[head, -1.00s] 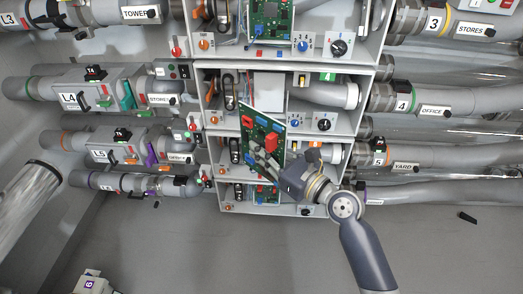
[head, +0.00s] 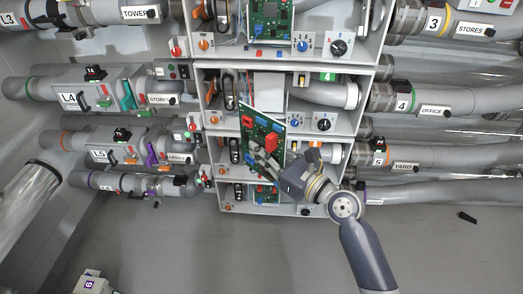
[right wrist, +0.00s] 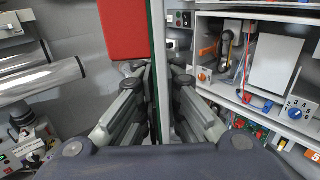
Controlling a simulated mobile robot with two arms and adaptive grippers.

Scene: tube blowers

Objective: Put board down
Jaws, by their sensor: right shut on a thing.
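A green circuit board (head: 258,130) with red and blue parts is held tilted in front of the stacked open cabinet compartments in the head view. My right gripper (head: 262,163) is shut on its lower edge. In the right wrist view the board shows edge-on as a thin upright strip (right wrist: 157,60) between the fingers of the right gripper (right wrist: 152,85), with a large red block (right wrist: 122,28) on its left face. The board hides part of the compartments behind it. My left gripper is not in view.
The cabinet (head: 365,98) has several open compartments; the upper one and the lowest one each hold a green board. The compartment marked 4 has a bare white panel (head: 269,92). Pipes run on both sides. Grey floor lies below, with a small dark object (head: 467,217) at right.

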